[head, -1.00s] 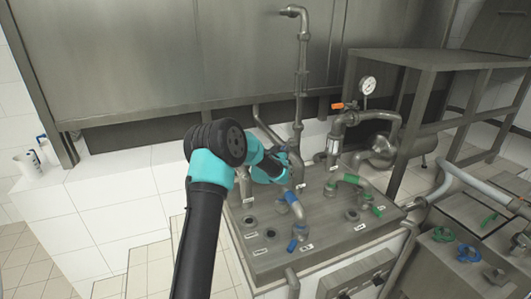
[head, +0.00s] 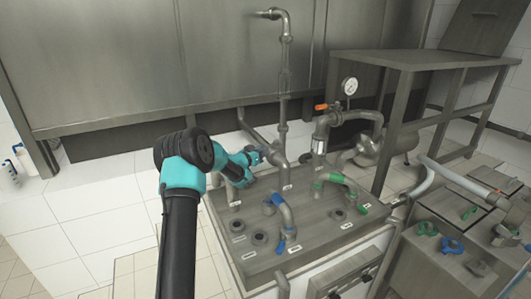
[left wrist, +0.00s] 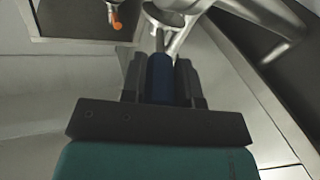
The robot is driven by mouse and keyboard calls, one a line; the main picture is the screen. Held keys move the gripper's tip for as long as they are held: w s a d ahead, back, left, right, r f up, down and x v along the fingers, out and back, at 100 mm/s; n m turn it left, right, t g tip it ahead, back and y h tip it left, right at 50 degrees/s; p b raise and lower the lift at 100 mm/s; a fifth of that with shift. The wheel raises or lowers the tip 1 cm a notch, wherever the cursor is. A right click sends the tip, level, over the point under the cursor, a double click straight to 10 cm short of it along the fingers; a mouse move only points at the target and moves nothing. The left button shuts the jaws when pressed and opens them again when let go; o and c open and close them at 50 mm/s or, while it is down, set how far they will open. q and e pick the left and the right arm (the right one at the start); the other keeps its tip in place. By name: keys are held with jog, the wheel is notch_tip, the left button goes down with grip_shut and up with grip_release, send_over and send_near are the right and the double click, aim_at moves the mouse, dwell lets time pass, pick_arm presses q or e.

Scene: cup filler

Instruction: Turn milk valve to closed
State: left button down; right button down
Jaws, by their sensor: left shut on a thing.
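My left gripper (head: 256,156) is at the back left of the grey valve panel (head: 305,240), beside the upright pipe. In the left wrist view its dark fingers (left wrist: 160,80) are shut on a blue valve handle (left wrist: 160,72), which sits between them. The handle's valve body is mostly hidden behind the gripper in the head view. I cannot read the panel labels, so I cannot tell which valve is marked milk. My right gripper is not in view.
Several pipes rise from the panel. An orange handle (head: 321,107) and a pressure gauge (head: 349,86) are behind. A metal table (head: 425,60) stands at right.

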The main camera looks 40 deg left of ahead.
pick_arm(q)
jog(key=c, duration=0.9)
grip_release()
jog(key=shift+o, duration=0.2)
jog(key=s, duration=0.5)
jog(key=s+a, duration=0.1)
jog(key=s, duration=1.1)
jog(key=shift+s+a, duration=0.15)
jog(key=shift+a, duration=0.15)
jog(key=shift+c, duration=0.3)
